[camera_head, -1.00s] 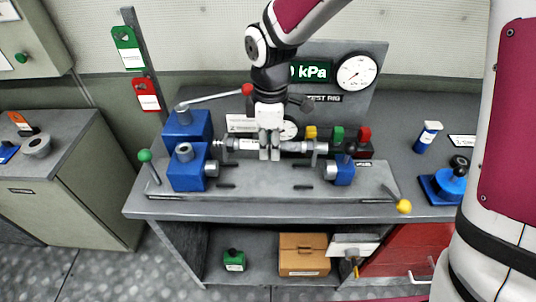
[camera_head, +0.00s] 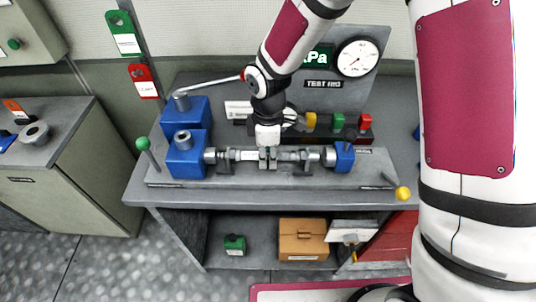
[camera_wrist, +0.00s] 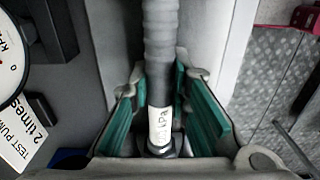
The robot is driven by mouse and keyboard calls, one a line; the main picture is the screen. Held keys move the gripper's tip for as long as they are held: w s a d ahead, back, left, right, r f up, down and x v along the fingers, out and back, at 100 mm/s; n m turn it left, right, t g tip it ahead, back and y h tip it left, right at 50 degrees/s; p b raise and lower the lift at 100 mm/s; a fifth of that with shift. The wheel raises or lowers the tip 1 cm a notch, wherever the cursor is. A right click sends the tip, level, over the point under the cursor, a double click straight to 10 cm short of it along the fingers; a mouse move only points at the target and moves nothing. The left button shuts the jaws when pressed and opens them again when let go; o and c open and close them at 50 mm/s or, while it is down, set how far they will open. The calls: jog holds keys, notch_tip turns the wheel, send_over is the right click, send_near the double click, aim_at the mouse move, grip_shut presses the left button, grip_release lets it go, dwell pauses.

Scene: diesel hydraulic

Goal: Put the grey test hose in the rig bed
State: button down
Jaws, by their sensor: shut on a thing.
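The grey test hose (camera_head: 291,156) lies level between the left blue block (camera_head: 186,158) and the right blue block (camera_head: 344,158) of the rig bed (camera_head: 265,178). Small dark cradle supports (camera_head: 225,169) show under it. I cannot tell whether it rests on them. My gripper (camera_head: 268,164) is shut around the middle of the hose from above. In the wrist view the ribbed hose (camera_wrist: 159,45) runs between the green-padded fingers, with a white printed label (camera_wrist: 160,126) near the palm. The fingers hide part of the hose.
A lever with a green knob (camera_head: 143,144) stands at the left front, one with a yellow knob (camera_head: 403,193) at the right. A long-handled lever (camera_head: 213,88) is behind. Coloured blocks (camera_head: 338,122) sit behind the bed. A gauge (camera_head: 358,57) is on the back panel.

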aim_at(268, 153)
jog(key=c, duration=1.5)
grip_release()
notch_tip(268, 153, up, 12)
jog(key=shift+r+b, duration=0.15)
jog(key=shift+b, duration=0.25)
jog(key=shift+s+d+r+m+t, duration=0.9)
jog(key=shift+s+d+r+m, duration=1.6)
jog(key=shift+s+d+m, duration=0.5)
jog(key=shift+s+d+r+m+t, duration=0.9)
jog(key=shift+s+d+r+m, duration=1.65)
jog(key=shift+s+d+m, duration=0.4)
jog(key=shift+s+d+r+m+t, duration=0.9)
jog(key=shift+s+d+r+m, duration=1.6)
jog(key=shift+s+d+m, duration=0.5)
